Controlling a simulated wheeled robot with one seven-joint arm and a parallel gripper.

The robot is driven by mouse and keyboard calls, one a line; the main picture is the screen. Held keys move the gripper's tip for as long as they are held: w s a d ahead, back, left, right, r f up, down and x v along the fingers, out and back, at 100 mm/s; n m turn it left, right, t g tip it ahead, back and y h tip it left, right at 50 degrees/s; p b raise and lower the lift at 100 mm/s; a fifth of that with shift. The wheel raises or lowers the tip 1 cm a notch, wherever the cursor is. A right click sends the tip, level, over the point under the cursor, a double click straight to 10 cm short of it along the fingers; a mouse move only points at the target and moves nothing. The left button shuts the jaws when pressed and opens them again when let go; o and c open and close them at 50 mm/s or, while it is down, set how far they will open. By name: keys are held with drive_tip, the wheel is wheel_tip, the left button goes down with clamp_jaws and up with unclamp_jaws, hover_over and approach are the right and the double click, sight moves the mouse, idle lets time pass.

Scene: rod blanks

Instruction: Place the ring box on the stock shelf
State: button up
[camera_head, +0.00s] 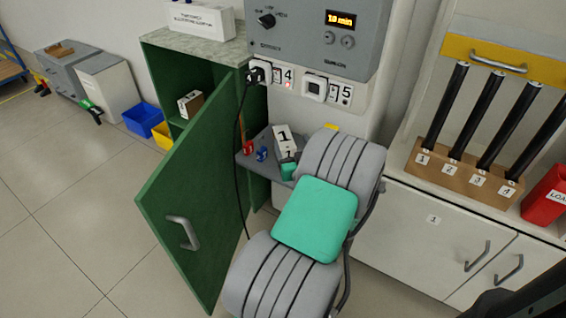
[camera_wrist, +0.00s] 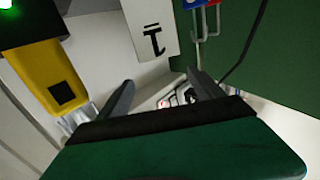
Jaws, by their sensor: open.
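No box in view is readably named as the ring box. A white box marked 1 (camera_head: 284,136) sits on a small grey shelf (camera_head: 258,168) beside the green cabinet. A similar labelled box (camera_head: 190,103) stands inside the open green cabinet (camera_head: 160,85). Which surface is the stock shelf cannot be told.
The green cabinet door (camera_head: 195,200) hangs open left of my arm. A black cable hangs beside it. Red (camera_head: 248,147) and blue (camera_head: 262,154) tags sit by the grey shelf. A yellow item (camera_wrist: 48,75) is left in the wrist view. Black rods (camera_head: 482,110) stand at right.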

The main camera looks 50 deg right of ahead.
sight(290, 154)
wheel_tip(290, 154, down, 5)
drive_tip(key=b, duration=0.2)
drive_tip(key=shift+b, duration=0.3)
drive_tip(key=shift+w, duration=0.15)
drive_tip(key=x, duration=0.5)
drive_tip(key=p+x, duration=0.1)
drive_tip(key=x, duration=0.1)
drive_tip(key=shift+w+r, duration=0.3)
drive_tip(key=shift+w, duration=0.1)
clamp_jaws()
